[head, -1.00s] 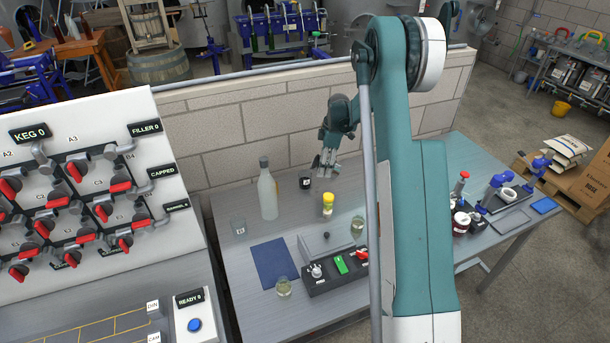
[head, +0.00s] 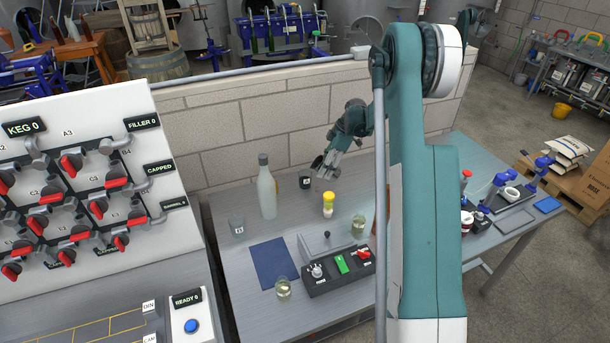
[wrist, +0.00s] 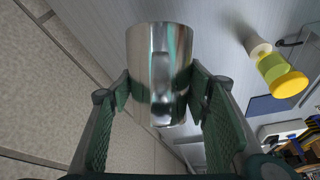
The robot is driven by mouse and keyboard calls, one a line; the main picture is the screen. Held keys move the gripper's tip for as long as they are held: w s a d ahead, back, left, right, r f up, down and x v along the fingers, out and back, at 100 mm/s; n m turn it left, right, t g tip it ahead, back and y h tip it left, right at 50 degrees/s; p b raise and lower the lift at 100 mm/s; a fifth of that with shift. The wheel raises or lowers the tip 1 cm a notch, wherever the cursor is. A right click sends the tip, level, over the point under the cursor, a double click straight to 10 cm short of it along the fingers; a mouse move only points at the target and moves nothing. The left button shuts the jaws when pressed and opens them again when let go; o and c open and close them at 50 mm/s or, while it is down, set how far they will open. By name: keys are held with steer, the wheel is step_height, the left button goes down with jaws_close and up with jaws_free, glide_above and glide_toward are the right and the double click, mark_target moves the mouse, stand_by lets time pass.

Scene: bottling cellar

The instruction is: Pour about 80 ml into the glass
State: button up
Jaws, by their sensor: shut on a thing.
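In the head view my gripper (head: 326,166) is tilted down to the left, above the back of the table; the jug is hard to make out there. Three glasses stand on the table: one at the left (head: 237,227) that looks empty, one with pale liquid (head: 358,227) behind the control box, and one with pale liquid (head: 283,289) at the front. The pictures do not show which one is meant. The jug's contents are hidden.
A tall pale bottle (head: 267,190), a small black cup (head: 305,180) and a yellow-capped bottle (head: 328,205) stand near my gripper. A blue mat (head: 273,262) and a control box (head: 338,271) lie in front. A block wall (head: 250,130) runs behind the table.

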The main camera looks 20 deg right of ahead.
mark_target(336, 173)
steer(key=shift+d+f+b, duration=0.1)
steer(key=shift+f+b, duration=0.1)
steer(key=shift+b, duration=0.15)
steer(key=shift+s+d+f+t+y+b, duration=0.1)
steer(key=shift+d+f+t+y+b, duration=0.2)
steer(key=shift+y+b, duration=0.55)
steer(key=y+b, duration=0.1)
steer(key=d+f+b, duration=0.1)
steer(key=shift+s+d+f+t+y+b, duration=0.1)
steer(key=shift+s+f+t+y+b, duration=0.05)
steer(key=shift+s+t+y+b, duration=0.2)
steer(key=y+b, duration=0.1)
steer(key=b, duration=0.1)
steer(key=d+t+y+b, duration=0.1)
steer(key=b, duration=0.1)
steer(key=d+f+y+b, duration=0.1)
steer(key=y, duration=0.1)
steer(key=shift+s+d+f+t+b, duration=0.1)
steer(key=shift+s+d+t+b, duration=0.15)
steer(key=shift+s+b, duration=0.15)
steer(key=shift+y+b, duration=0.3)
steer(key=shift+d+y+b, duration=0.2)
steer(key=shift+y+b, duration=0.1)
